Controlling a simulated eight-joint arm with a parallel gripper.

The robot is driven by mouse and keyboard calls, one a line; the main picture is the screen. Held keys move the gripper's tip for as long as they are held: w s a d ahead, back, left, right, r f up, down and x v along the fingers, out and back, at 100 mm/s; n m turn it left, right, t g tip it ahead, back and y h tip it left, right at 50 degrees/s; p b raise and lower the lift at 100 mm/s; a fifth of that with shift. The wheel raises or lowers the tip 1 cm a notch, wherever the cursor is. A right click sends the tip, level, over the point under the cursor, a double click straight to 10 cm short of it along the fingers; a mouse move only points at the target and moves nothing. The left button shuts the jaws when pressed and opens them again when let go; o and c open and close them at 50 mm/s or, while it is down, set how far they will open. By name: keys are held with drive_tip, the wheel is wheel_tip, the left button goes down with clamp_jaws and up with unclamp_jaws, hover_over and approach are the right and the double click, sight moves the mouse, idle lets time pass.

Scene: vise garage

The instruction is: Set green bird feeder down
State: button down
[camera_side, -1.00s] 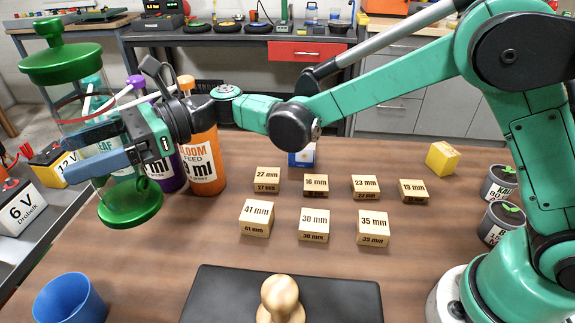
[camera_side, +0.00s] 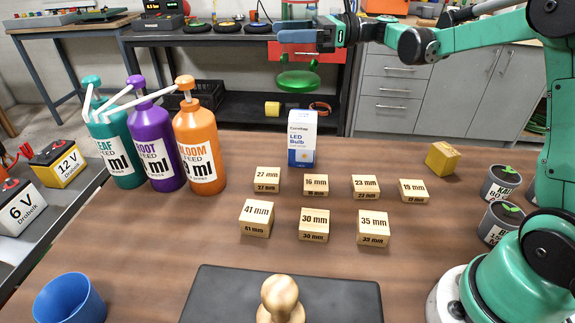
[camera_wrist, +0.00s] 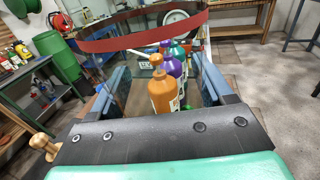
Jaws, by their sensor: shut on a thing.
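The green bird feeder has a clear tube and a green base dish (camera_side: 298,80). My gripper (camera_side: 300,36) is shut on its tube and holds it upright at the top of the side view, appearing beyond the bench's far edge. The feeder's top is cut off by the frame. In the wrist view, the clear tube with its dark red band (camera_wrist: 145,37) stands between my gripper's blue jaws (camera_wrist: 160,80). The feeder's base is hidden there.
The wooden bench (camera_side: 145,235) carries teal, purple and orange (camera_side: 200,145) pump bottles at left, an LED bulb box (camera_side: 302,138), several numbered wooden blocks (camera_side: 313,224), a yellow block (camera_side: 442,158) and a blue cup (camera_side: 69,300). Bare wood lies left of the blocks.

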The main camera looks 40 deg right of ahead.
drive_tip(key=s+d+m+t+h, duration=0.1)
drive_tip(key=s+d+t, duration=0.15)
drive_tip(key=d, duration=0.45)
drive_tip(key=s+d+m+t+h, duration=0.1)
drive_tip(key=s+d+m+h, duration=0.1)
drive_tip(key=s+d, duration=0.35)
drive_tip(key=shift+w+d+f, duration=0.3)
drive_tip(key=shift+d+f, duration=0.1)
drive_tip(key=shift+f, duration=2.95)
drive_tip(key=shift+w+d+f, duration=0.25)
drive_tip(key=shift+d+f, duration=0.1)
drive_tip(key=shift+f, duration=2.95)
drive_tip(key=shift+w+d+f, duration=0.3)
drive_tip(key=shift+d+f, duration=0.1)
drive_tip(key=shift+f, duration=2.95)
unclamp_jaws()
drive_tip(key=shift+f, duration=0.1)
